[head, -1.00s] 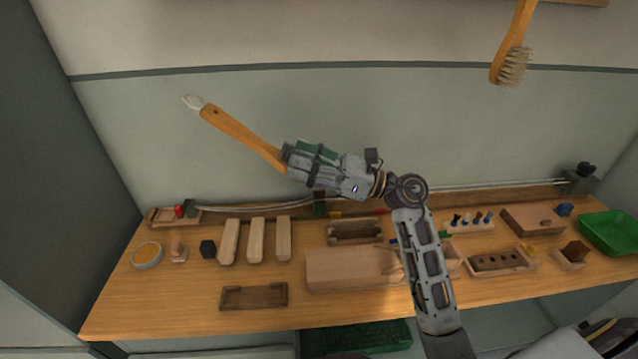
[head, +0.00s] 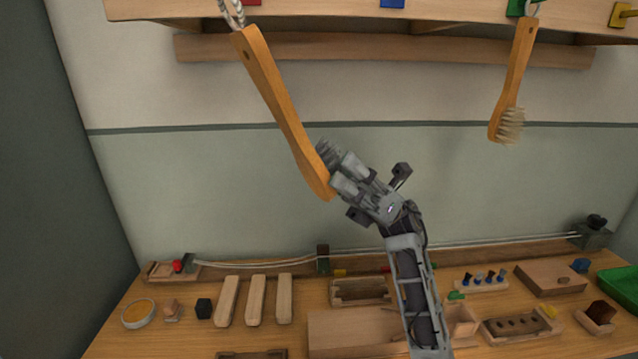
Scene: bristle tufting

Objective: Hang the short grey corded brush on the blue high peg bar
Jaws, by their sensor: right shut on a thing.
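My right gripper (head: 338,172) is shut on the head end of a wooden brush (head: 280,105) with grey bristles. The brush is tilted, its handle pointing up and left, with a pale cord loop (head: 232,12) at the handle's top, cut off by the picture's edge. The brush is in front of the wall, below and left of a blue tag (head: 393,3) on the wooden bar (head: 320,12) at the top. The pegs above that bar are out of view, and the loop seems to overlap the bar in the picture; I cannot tell whether they touch. My left gripper is not in view.
Another brush (head: 512,85) with pale bristles hangs by its cord near a green tag at right. Red and yellow tags also mark the bar. A lower wooden rail (head: 400,48) runs beneath. The workbench (head: 120,325) below holds blocks, trays and a green bin (head: 622,283).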

